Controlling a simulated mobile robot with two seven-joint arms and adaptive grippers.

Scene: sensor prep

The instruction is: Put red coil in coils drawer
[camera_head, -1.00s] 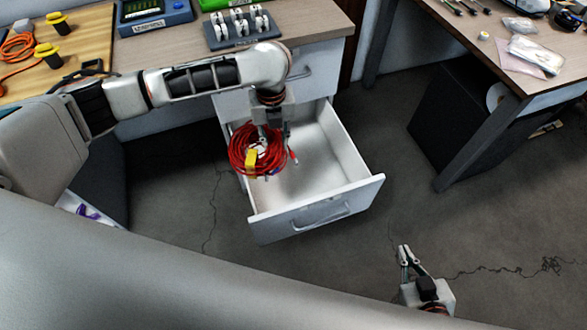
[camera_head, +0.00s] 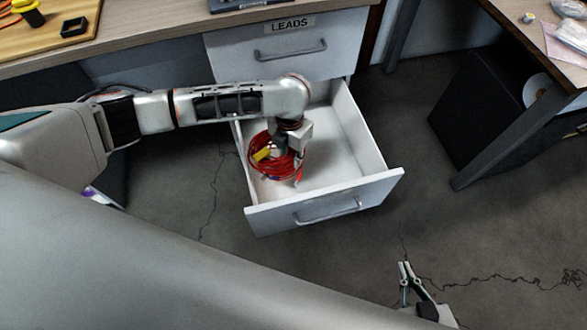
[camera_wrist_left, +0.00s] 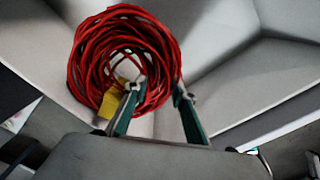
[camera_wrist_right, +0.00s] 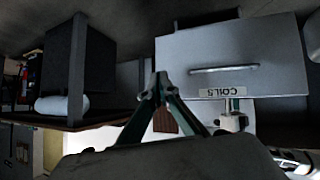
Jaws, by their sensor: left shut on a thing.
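The red coil (camera_head: 285,166) is a bundle of red cable with a yellow tag (camera_head: 262,154). My left gripper (camera_head: 279,150) is shut on one side of its ring, as the left wrist view shows the coil (camera_wrist_left: 162,48) between and around the fingers (camera_wrist_left: 158,90). The coil is inside the open white drawer (camera_head: 335,150), near its left wall. I cannot tell whether it touches the drawer floor. The drawer front (camera_wrist_right: 225,75) carries a COILS label, upside down in the right wrist view. My right gripper (camera_head: 404,266) is empty, its fingertips together, low in front of the drawer.
A closed drawer labelled LEADS (camera_head: 290,50) is above the open one. A wooden desk (camera_head: 150,25) is at the upper left. Another table (camera_head: 520,20) and a black box (camera_head: 475,110) stand at the right. The floor before the drawer is clear.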

